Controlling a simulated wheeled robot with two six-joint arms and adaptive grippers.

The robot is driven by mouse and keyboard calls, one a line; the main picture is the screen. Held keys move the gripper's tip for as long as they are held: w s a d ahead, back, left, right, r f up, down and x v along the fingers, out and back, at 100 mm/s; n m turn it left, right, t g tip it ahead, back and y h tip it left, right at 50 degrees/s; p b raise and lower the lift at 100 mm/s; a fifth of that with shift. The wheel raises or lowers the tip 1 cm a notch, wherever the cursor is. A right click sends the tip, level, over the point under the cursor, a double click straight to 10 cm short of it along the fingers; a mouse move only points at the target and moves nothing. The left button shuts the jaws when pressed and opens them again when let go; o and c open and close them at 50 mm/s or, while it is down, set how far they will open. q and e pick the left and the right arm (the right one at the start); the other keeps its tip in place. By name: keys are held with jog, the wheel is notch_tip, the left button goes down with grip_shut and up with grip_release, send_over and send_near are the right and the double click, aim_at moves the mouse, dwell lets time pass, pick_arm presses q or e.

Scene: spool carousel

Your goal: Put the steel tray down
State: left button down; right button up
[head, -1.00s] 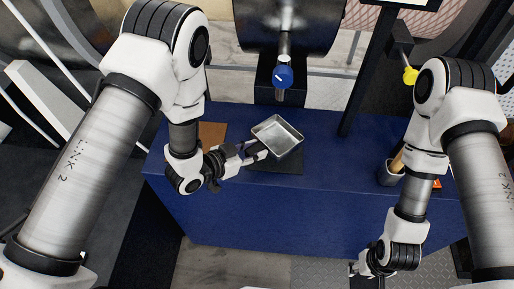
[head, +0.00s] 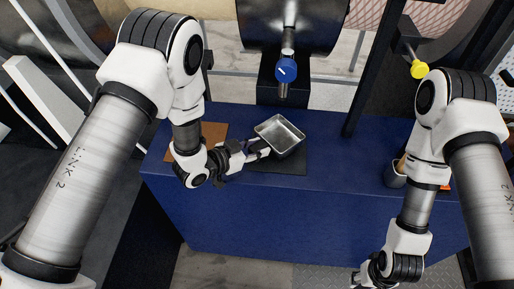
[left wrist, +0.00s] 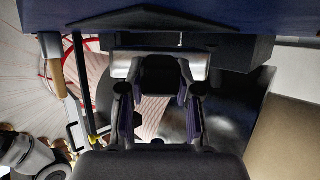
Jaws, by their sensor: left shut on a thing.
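The steel tray (head: 279,137) is a shallow, open, silvery rectangular pan, empty inside, over a black mat (head: 290,166) on the blue counter. My left gripper (head: 262,149) is shut on the tray's near left side. I cannot tell whether the tray's underside touches the mat. In the left wrist view a shiny strip of the tray (left wrist: 197,66) shows beyond the fingers. My right gripper (head: 366,279) hangs low at the bottom edge of the head view, away from the tray; its fingers are too small to read.
A brown pad (head: 211,135) lies left of the tray. A dark upright post (head: 368,75) rises to the right. A grey cup (head: 395,175) stands at the counter's right. The blue counter (head: 335,165) between tray and cup is clear.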

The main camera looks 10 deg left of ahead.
aim_at(250, 150)
pick_arm(q)
jog(key=shift+s+f, duration=0.2)
jog(key=shift+f, duration=0.2)
jog(key=c, duration=0.8)
grip_release()
jog(key=shift+s+f, duration=0.1)
jog(key=shift+f, duration=0.05)
pick_arm(e)
jog(key=shift+s+f, duration=0.1)
jog(key=shift+f, duration=0.15)
pick_arm(q)
jog(key=shift+r, duration=0.25)
jog(key=shift+r+p, duration=0.55)
jog(key=shift+p, duration=0.1)
jog(key=a, duration=0.1)
jog(key=s+b, duration=0.1)
jog(key=a, duration=0.1)
jog(key=shift+s+a+r+b, duration=0.25)
jog(key=shift+a+b, duration=0.1)
jog(key=b+v, duration=0.1)
jog(key=v, duration=0.7)
jog(key=shift+r, duration=0.4)
pick_arm(e)
jog(key=shift+w+f, duration=0.25)
jog(key=shift+f, duration=0.55)
